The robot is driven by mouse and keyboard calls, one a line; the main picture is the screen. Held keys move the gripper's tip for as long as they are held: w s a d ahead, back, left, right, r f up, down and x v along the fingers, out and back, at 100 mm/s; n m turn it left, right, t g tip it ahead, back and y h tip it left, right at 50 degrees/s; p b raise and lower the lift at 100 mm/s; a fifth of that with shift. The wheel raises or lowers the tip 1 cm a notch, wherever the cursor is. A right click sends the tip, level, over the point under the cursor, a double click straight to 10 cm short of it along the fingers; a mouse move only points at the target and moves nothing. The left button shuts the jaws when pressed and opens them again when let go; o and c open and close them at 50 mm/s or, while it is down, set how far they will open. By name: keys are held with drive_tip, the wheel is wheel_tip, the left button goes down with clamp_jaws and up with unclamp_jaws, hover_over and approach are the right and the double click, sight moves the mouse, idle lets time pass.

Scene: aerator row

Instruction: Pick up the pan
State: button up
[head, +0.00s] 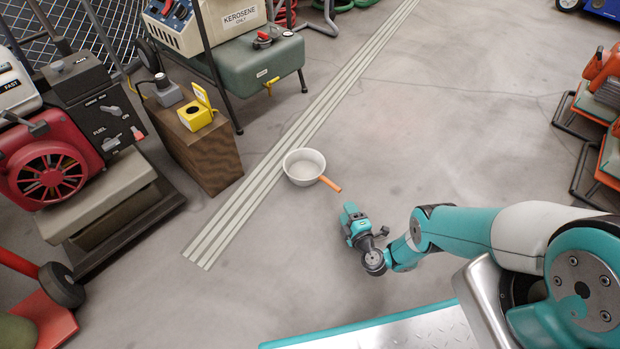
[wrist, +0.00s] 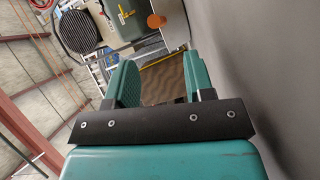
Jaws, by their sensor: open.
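The pan (head: 303,162) is a pale, round, deep bowl with an orange handle (head: 331,184). In the head view it sits upright on the floor at the edge of the striped strip, handle toward my gripper. My gripper (head: 349,209) is low over the floor, a short gap from the handle's end. In the wrist view my gripper (wrist: 160,70) shows two teal fingers spread apart with nothing between them. A round orange end, likely the handle (wrist: 155,20), with a pale shape beside it, shows above the fingers there.
A brown wooden box (head: 210,150) with a yellow item (head: 196,116) on it stands left of the pan. A red-and-black machine (head: 50,170) is farther left and a green tank (head: 245,75) behind. Orange equipment (head: 600,100) stands at right. Floor around the pan is clear.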

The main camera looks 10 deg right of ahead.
sight(337, 191)
drive_tip(key=w+b, duration=0.3)
drive_tip(key=w+a+f+b, duration=0.1)
drive_tip(key=w, duration=0.1)
drive_tip(key=shift+w+b, duration=0.1)
drive_tip(key=shift+b, duration=0.2)
drive_tip(key=shift+w+r+b, duration=0.15)
drive_tip(key=shift+w+b, duration=0.3)
drive_tip(key=shift+w, duration=0.1)
drive_tip(key=w+b, duration=0.2)
drive_tip(key=b, duration=0.1)
drive_tip(key=shift+w+f+b, duration=0.1)
drive_tip(key=shift+f+b, duration=0.1)
drive_tip(key=shift+b, duration=0.15)
drive_tip(key=w+b, duration=0.2)
drive_tip(key=b, duration=0.1)
drive_tip(key=shift+w+a, duration=0.1)
drive_tip(key=shift+a, duration=0.1)
drive_tip(key=shift+w+r+b, duration=0.3)
drive_tip(key=shift+w+b, duration=0.05)
drive_tip(key=shift+b, duration=0.25)
clamp_jaws()
